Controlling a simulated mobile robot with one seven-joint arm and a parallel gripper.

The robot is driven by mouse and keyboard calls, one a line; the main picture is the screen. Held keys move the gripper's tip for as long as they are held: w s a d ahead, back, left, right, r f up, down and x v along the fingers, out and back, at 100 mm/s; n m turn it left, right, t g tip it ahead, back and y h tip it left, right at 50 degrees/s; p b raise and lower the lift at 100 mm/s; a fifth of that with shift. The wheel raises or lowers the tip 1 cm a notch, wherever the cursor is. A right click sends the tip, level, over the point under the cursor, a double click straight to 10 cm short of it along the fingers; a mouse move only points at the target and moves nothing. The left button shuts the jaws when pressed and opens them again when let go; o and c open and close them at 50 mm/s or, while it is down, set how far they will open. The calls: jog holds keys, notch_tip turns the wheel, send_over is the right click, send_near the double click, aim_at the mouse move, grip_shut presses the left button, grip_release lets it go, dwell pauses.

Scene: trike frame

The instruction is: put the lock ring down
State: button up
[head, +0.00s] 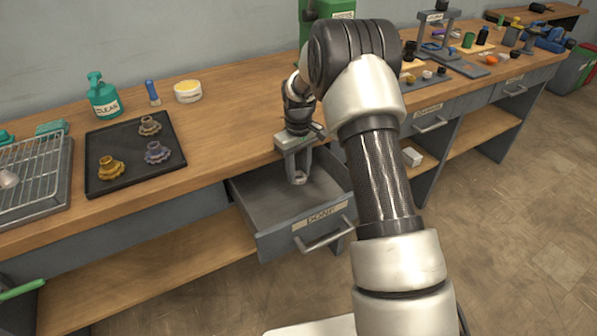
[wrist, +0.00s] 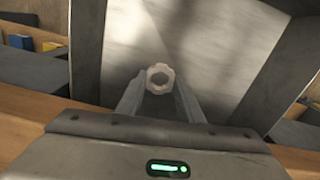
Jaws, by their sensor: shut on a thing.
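The lock ring (wrist: 148,78), a small pale ring with a notched edge, shows between the fingertips of my gripper (wrist: 158,90) in the wrist view. My gripper is shut on it. In the head view my gripper (head: 298,178) points down over the open drawer (head: 270,205), whose front carries a label. The ring is too small to make out clearly in the head view. The wrist view shows the bare grey drawer floor below the ring. I cannot tell how far the ring is above it.
A black tray (head: 105,185) with several knobbed parts lies on the bench (head: 220,130) at left, beside a wire rack (head: 35,185). The drawer's walls and front surround my gripper.

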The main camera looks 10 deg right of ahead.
jog(key=shift+r, duration=0.1)
jog(key=shift+f+b, duration=0.3)
jog(key=shift+f, duration=0.35)
jog(key=o, duration=1.1)
jog(key=shift+s, duration=0.1)
